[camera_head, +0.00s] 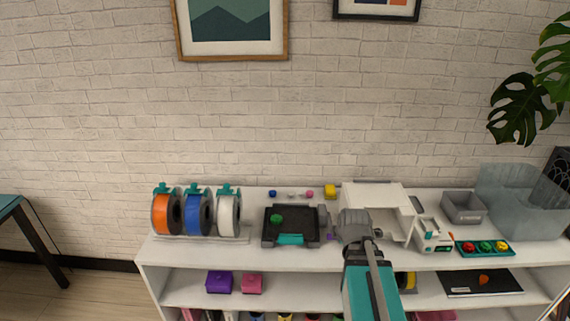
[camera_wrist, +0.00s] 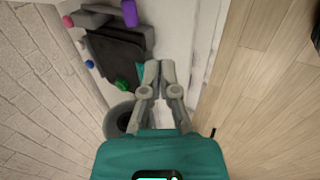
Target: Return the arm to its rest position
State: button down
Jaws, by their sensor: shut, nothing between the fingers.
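My gripper (camera_head: 327,224) is over the top of the white shelf unit, beside the right end of a black tray-like device. Its fingers point left in the head view. In the wrist view my gripper (camera_wrist: 160,68) has its two fingertips together with nothing held between them. My teal and grey arm reaches up from the bottom of the head view and hides part of the shelf front.
The black device (camera_head: 306,214) carries a green piece (camera_head: 277,218); a purple piece (camera_wrist: 130,12) lies near it. Spools (camera_head: 162,214) stand left. A white machine (camera_head: 375,191), grey bin (camera_head: 463,208) and translucent tub (camera_head: 522,200) stand right. The brick wall is behind.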

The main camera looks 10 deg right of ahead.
jog(key=s+a+f+m+g+y, duration=0.1)
jog(key=s+a+f+m+g, duration=0.1)
jog(key=s+a+m+g, duration=0.3)
jog(key=shift+s+a+f+m+g, duration=0.3)
jog(key=shift+s+a+m, duration=1.65)
jog(key=shift+a+m, duration=3.1)
jog(key=shift+d+r, duration=0.1)
jog(key=shift+d, duration=0.15)
